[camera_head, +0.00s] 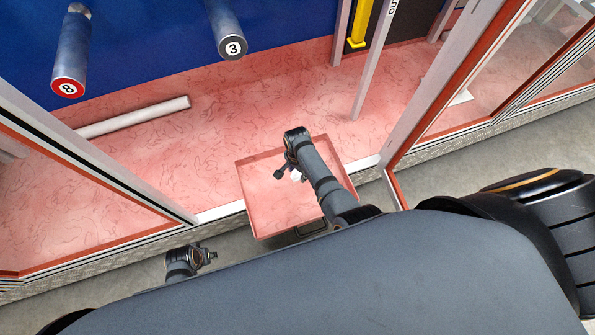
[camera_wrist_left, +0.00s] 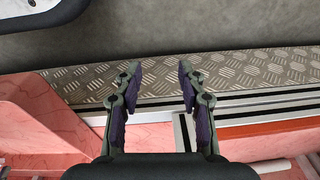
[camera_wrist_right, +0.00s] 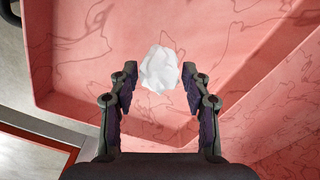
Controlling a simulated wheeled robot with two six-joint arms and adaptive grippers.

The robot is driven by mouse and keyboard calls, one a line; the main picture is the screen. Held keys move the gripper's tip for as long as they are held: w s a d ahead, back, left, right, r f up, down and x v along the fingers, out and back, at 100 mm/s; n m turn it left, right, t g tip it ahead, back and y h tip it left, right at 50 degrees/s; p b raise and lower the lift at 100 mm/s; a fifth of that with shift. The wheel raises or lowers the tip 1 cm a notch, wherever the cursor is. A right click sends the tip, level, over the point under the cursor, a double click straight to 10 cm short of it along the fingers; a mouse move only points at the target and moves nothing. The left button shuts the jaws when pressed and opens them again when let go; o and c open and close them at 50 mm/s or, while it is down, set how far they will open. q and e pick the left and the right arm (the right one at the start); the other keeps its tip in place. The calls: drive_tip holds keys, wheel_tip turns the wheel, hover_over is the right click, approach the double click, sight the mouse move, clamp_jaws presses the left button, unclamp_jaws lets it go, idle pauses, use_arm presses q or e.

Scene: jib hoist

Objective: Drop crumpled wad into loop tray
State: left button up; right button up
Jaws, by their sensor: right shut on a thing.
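The crumpled wad is white and small. It shows in the right wrist view (camera_wrist_right: 158,71) between the fingertips of my right gripper (camera_wrist_right: 158,85), which is shut on it. In the head view the wad (camera_head: 296,175) is a small white spot by my right gripper (camera_head: 287,174), over the loop tray (camera_head: 262,218). The tray is a shallow square pink marbled tray; its floor and walls fill much of the right wrist view (camera_wrist_right: 75,45). The height of the wad above its floor is hard to tell. My left gripper (camera_wrist_left: 159,72) is open and empty, outside the tray.
The tray sits across the sill (camera_head: 222,211) of a framed doorway, with my right forearm covering part of it. Inside, a white tube (camera_head: 135,117) lies on the pink floor below hanging cylinders numbered 8 (camera_head: 70,60) and 3 (camera_head: 228,32). A slanted post (camera_head: 372,65) stands behind right.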

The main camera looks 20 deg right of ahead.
drive_tip(key=shift+f+b, duration=0.5)
drive_tip(key=shift+f, duration=0.15)
use_arm(q)
drive_tip(key=shift+w+d+r, duration=0.2)
drive_tip(key=shift+w+r, duration=0.05)
drive_tip(key=shift+r, duration=0.55)
drive_tip(key=shift+w+d+r, duration=0.2)
drive_tip(key=shift+d+r, duration=0.05)
drive_tip(key=shift+r, duration=0.5)
drive_tip(key=shift+w+d+r, duration=0.2)
drive_tip(key=shift+w+r, duration=0.05)
drive_tip(key=shift+r, duration=0.55)
use_arm(e)
drive_tip(key=shift+f, duration=0.1)
drive_tip(key=o, duration=0.9)
drive_tip(key=shift+o, duration=0.2)
